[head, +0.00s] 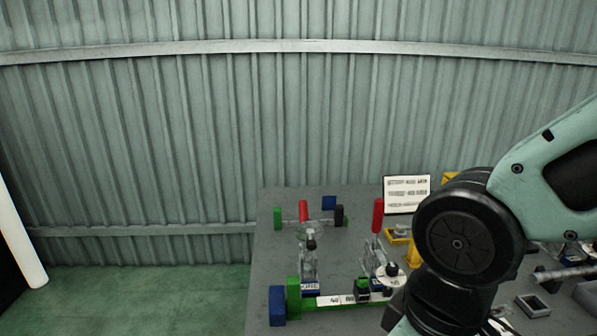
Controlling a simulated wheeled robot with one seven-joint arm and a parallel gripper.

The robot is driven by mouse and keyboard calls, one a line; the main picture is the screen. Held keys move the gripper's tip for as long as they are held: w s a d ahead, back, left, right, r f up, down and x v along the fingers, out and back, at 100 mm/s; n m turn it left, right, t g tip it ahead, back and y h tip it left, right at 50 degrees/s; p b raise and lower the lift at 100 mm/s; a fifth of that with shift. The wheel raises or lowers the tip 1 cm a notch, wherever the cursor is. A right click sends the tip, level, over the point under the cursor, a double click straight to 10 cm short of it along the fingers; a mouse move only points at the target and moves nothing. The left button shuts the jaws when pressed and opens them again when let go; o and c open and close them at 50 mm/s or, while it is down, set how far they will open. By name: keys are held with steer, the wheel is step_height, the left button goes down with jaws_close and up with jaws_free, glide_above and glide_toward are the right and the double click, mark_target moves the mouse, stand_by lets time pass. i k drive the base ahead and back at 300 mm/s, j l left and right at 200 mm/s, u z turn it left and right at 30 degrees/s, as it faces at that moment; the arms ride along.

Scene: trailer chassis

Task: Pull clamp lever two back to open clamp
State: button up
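Two metal clamps stand on the grey table. The left clamp (309,262) has a red lever grip (303,210) at its far end and a dark knob. The right clamp (372,262) has a red lever grip (378,215) standing upright beside it. I cannot read which one is numbered two. A green chassis bar (294,294) with a white label plate (340,300) lies in front of the clamps. My arm fills the right side and covers part of the table. My gripper is not visible.
The grey table (268,240) has blue blocks (277,306) at the left and yellow fixtures (398,236) behind my arm. A white sign (406,194) stands at the back. A grey open box (532,305) sits at right. A corrugated wall (200,130) is behind.

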mark_target(379, 203)
steer(key=i+l+u, duration=0.2)
steer(key=u, duration=0.25)
steer(key=i+l+u, duration=0.25)
steer(key=u, duration=0.15)
steer(key=l, duration=0.1)
